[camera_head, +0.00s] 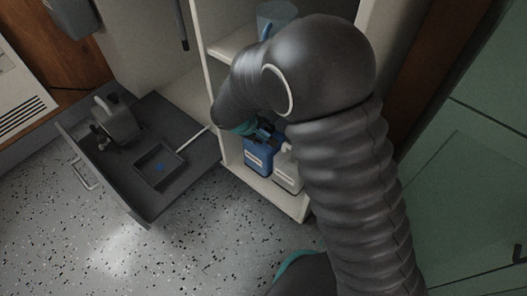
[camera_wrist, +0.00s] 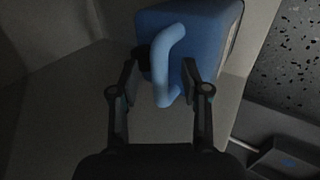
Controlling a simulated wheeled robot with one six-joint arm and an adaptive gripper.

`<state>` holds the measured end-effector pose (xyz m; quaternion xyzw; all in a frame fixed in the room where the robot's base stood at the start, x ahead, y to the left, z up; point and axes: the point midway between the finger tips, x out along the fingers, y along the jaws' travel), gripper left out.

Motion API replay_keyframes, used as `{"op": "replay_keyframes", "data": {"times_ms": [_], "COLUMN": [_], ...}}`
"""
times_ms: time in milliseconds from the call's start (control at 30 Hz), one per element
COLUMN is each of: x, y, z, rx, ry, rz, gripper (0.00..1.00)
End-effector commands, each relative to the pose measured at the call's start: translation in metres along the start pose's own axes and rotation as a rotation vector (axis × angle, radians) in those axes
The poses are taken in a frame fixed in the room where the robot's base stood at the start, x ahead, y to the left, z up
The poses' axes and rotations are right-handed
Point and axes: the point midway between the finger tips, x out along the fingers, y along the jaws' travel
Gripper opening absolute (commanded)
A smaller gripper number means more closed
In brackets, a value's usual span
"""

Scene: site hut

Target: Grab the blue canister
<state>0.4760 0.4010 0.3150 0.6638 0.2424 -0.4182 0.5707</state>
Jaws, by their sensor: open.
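The blue canister (camera_head: 258,158) stands on the lower shelf of an open cabinet in the head view, beside a white canister (camera_head: 288,172). In the wrist view the blue canister (camera_wrist: 212,32) has a lighter blue curved handle (camera_wrist: 166,65) facing me and a dark cap partly hidden behind the handle. My gripper (camera_wrist: 158,82) is open, with one finger on each side of the handle. Whether either finger touches it I cannot tell. In the head view my arm hides most of my gripper and the canister's top.
The cabinet's side panel (camera_head: 205,50) rises close to the left of the canisters. An open drawer (camera_head: 190,165) holding a grey device (camera_head: 118,122) and a small tray (camera_head: 160,168) juts out at left. Speckled floor is clear in front.

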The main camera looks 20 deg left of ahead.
Motion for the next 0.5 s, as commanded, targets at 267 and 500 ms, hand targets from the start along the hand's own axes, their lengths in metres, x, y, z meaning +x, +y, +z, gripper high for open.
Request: {"op": "replay_keyframes", "data": {"times_ms": [267,500], "x": [0.0005,0.0003], "y": [0.0004,0.0003], "z": [-0.0003,-0.0003], "rx": [0.0,0.0], "ry": [0.001,0.001], "rz": [0.0,0.0], "gripper": [0.32,0.0]}}
